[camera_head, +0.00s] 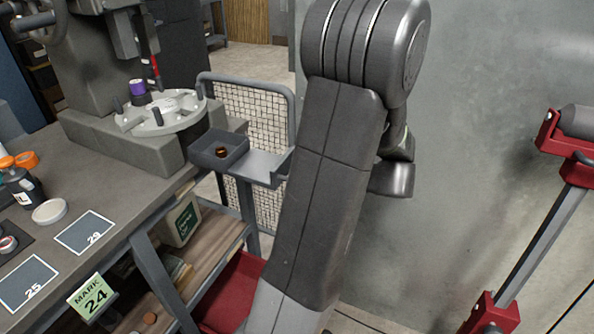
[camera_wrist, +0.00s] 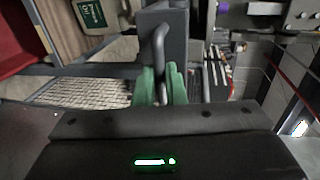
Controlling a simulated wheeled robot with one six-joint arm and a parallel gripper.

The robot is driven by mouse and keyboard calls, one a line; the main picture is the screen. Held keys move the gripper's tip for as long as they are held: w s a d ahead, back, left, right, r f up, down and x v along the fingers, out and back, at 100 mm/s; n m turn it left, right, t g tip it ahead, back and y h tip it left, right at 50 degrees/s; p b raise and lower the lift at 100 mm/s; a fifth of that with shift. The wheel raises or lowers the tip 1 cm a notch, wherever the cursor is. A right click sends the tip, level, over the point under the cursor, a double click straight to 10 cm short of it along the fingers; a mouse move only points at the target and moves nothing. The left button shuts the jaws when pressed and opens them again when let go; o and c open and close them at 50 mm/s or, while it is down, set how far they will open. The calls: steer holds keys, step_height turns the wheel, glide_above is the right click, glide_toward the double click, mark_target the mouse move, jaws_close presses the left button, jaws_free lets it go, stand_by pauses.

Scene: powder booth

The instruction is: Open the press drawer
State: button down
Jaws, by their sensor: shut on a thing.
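In the wrist view, a grey box-like front (camera_wrist: 172,18), which looks like the press drawer, carries a curved grey bar handle (camera_wrist: 158,46). My gripper (camera_wrist: 162,82) has green fingers shut on this handle. In the head view my own arm hides the gripper and handle. There, a small dark grey open tray (camera_head: 207,141) with a brown round thing inside sits at the end of the press base. A lighter grey ledge (camera_head: 262,166) runs from it toward my arm. I cannot tell how far the drawer is out.
The press (camera_head: 85,50) with its round plate (camera_head: 160,112) stands on the grey workbench (camera_head: 130,205). A wire mesh guard (camera_head: 250,115) stands behind the tray. A red bin (camera_head: 228,295) is below. A plain grey wall (camera_head: 490,60) is at right, with a red-and-grey stand (camera_head: 540,225).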

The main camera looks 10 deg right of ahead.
stand_by(0.3)
steer(key=c, duration=1.5)
jaws_free()
steer(key=v, duration=1.4)
steer(key=shift+w+a, duration=0.15)
steer(key=x, duration=1.3)
steer(key=shift+w+a, duration=0.15)
steer(key=shift+a, duration=0.15)
steer(key=shift+f, duration=0.1)
